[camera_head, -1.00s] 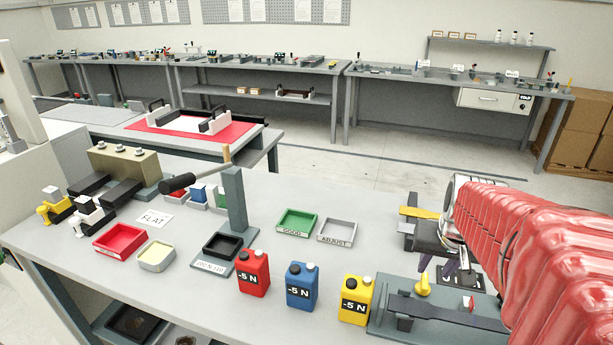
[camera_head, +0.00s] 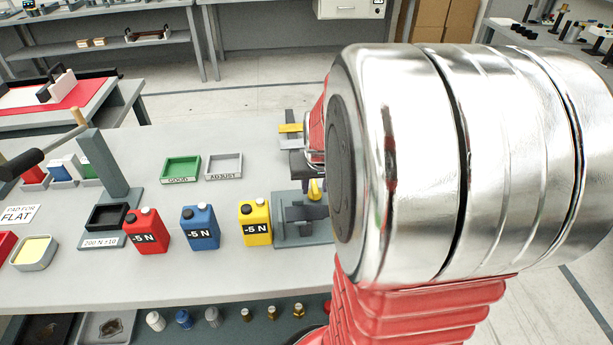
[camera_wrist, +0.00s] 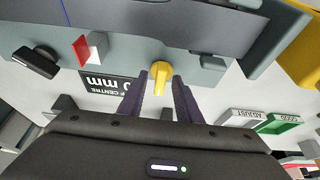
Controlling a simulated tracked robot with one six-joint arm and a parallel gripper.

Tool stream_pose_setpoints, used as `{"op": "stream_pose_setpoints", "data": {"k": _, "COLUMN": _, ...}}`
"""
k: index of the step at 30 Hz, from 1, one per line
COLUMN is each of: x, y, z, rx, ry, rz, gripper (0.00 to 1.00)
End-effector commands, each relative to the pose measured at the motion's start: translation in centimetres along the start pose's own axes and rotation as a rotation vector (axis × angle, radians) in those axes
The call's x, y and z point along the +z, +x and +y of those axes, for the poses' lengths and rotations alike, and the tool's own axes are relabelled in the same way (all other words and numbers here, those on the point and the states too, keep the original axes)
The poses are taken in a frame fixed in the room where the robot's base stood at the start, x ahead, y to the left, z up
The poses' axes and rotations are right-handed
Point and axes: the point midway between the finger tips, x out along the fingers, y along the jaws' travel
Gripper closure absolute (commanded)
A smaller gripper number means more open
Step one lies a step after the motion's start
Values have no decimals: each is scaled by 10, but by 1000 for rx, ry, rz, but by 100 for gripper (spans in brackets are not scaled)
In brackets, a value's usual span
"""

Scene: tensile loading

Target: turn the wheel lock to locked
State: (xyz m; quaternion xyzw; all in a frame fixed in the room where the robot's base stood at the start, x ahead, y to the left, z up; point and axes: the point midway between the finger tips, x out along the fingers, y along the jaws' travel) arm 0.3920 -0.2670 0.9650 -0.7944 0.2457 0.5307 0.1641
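The wheel lock appears to be the small yellow knob (camera_head: 315,190) on the grey fixture at the bench's right end. In the wrist view the knob (camera_wrist: 160,72) points toward me, its near end between my fingertips. My gripper (camera_wrist: 160,88) is open, with a dark purple finger on each side of the knob and a visible gap around it. Whether either finger touches it I cannot tell. In the head view my gripper's dark body shows just above the knob, and its fingers are hidden. No locked or unlocked marking is readable.
Yellow (camera_head: 255,222), blue (camera_head: 200,228) and red (camera_head: 147,231) "-5 N" canisters stand left of the fixture. Green (camera_head: 181,169) and grey (camera_head: 223,166) trays lie behind them. In the wrist view, a black label plate (camera_wrist: 112,88) and a red-and-white block (camera_wrist: 90,50) lie left of the knob.

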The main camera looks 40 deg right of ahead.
Motion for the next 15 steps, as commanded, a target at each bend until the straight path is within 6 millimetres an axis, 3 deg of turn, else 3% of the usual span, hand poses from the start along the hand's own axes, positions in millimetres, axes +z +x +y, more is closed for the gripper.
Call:
{"op": "stream_pose_setpoints", "data": {"k": 3, "x": 0, "y": 0, "z": 0, "rx": 0, "ry": 0, "rz": 0, "gripper": 69}}
{"op": "stream_pose_setpoints", "data": {"k": 15, "x": 0, "y": 0, "z": 0, "rx": 1, "ry": 1, "rz": 0, "gripper": 98}}
